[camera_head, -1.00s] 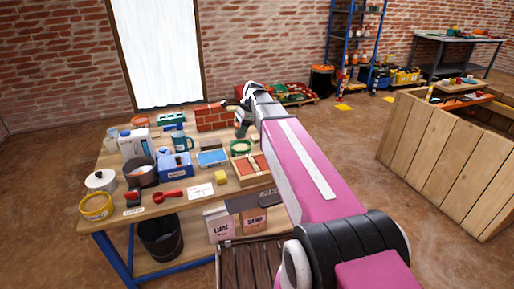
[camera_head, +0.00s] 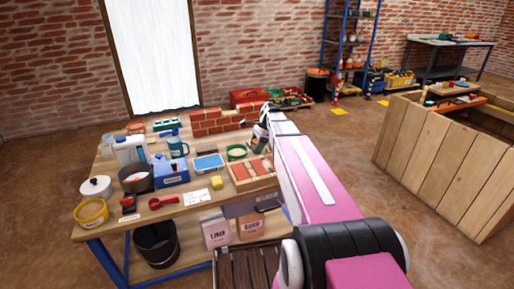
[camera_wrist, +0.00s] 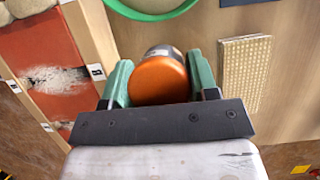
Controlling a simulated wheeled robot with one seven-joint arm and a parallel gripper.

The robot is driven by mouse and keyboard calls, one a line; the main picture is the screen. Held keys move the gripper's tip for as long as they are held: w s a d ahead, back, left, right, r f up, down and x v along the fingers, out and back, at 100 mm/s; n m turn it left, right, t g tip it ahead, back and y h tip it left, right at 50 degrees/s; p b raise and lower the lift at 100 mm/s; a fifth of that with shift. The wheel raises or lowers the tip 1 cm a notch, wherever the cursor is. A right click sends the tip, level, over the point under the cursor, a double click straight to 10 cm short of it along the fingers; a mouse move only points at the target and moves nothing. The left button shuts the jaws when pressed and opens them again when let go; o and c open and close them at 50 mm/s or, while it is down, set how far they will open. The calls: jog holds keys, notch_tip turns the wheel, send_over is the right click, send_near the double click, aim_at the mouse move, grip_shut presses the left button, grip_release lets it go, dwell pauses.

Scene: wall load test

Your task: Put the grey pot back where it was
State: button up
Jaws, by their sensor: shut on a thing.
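My gripper (camera_wrist: 160,84) is shut on a small pot with a round orange end (camera_wrist: 160,80) and a grey body, between its green finger pads in the wrist view. In the head view my gripper (camera_head: 262,132) is at the right end of the workbench, and the grey pot (camera_head: 259,145) shows below it, partly hidden by my arm. The pot is over or close to the bench top; I cannot tell whether it touches. A green ring (camera_head: 237,152) lies just left of it, also in the wrist view (camera_wrist: 152,14).
A wooden tray with red tiles (camera_head: 250,170) lies just in front of the gripper. A small brick wall (camera_head: 215,122) stands behind. A ridged beige block (camera_wrist: 245,70) is close on the right in the wrist view. The bench's left half (camera_head: 112,211) is crowded with pots and tools.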

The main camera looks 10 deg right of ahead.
jog(key=shift+f, duration=0.65)
jog(key=o, duration=0.9)
jog(key=shift+f, duration=0.15)
jog(key=shift+o, duration=0.2)
jog(key=v, duration=1.2)
